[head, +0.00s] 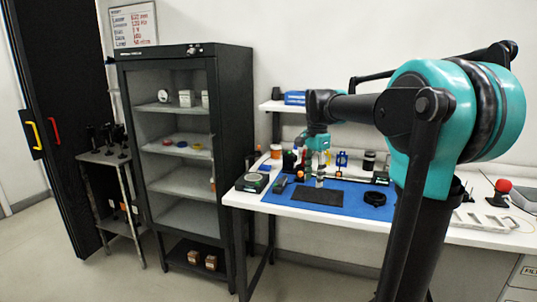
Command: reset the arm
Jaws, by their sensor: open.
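My arm reaches from the right of the head view toward the bench, its teal and black links filling much of the right side. My gripper (319,181) points down above the blue mat (345,205), close to the back edge of a black plate (317,195). It is small at this distance, and I see nothing held in it. It is open.
The white bench (245,200) carries a black-topped device (252,182), a black ring (375,198) and several small items behind the mat. A red knob (503,185) stands at the right. A dark cabinet (232,120) with shelves stands left of the bench; open floor lies in front.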

